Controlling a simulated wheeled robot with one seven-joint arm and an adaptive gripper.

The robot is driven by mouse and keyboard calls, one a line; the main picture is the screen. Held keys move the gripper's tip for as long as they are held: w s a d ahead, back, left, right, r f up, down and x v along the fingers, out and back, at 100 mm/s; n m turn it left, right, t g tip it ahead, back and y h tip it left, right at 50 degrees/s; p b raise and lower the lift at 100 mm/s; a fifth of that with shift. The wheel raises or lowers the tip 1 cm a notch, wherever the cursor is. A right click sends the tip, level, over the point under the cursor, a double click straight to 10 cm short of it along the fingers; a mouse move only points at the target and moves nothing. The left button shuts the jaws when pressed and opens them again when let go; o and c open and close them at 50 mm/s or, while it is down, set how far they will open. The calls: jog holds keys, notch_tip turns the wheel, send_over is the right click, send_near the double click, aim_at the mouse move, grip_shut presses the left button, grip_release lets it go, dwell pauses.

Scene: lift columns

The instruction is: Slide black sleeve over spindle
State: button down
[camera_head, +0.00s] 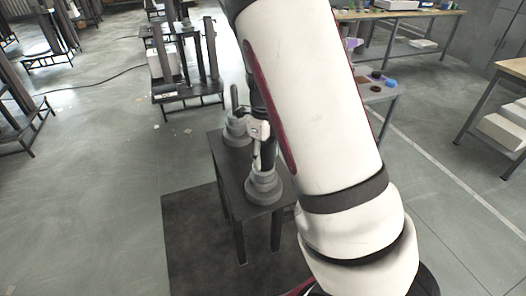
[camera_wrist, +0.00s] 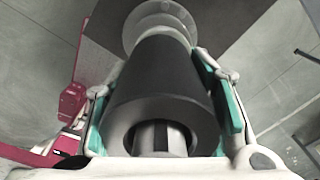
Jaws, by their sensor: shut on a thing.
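The black sleeve (camera_wrist: 160,75) fills the middle of the wrist view, its open end towards the camera. My gripper (camera_wrist: 165,100) is shut on it, with a teal pad on each side. A pale grey cylinder with a dark slot, seemingly the spindle (camera_wrist: 148,137), shows inside the sleeve's bore. A grey round stepped base (camera_wrist: 160,12) lies beyond the sleeve's far end. In the head view my gripper (camera_head: 259,130) and the sleeve (camera_head: 268,158) are above the front stepped base (camera_head: 264,188). I cannot tell whether the sleeve touches the base.
The bases stand on a small dark table (camera_head: 225,160). A second stepped base (camera_head: 236,132) with a dark upright post (camera_head: 234,98) is behind my gripper. A side table (camera_head: 385,90) with small coloured parts is at the back right. Open floor lies left.

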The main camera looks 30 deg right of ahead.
jog(key=shift+f, duration=0.1)
dwell(0.3)
jog(key=c, duration=0.7)
grip_release()
notch_tip(320, 180, up, 12)
dwell(0.4)
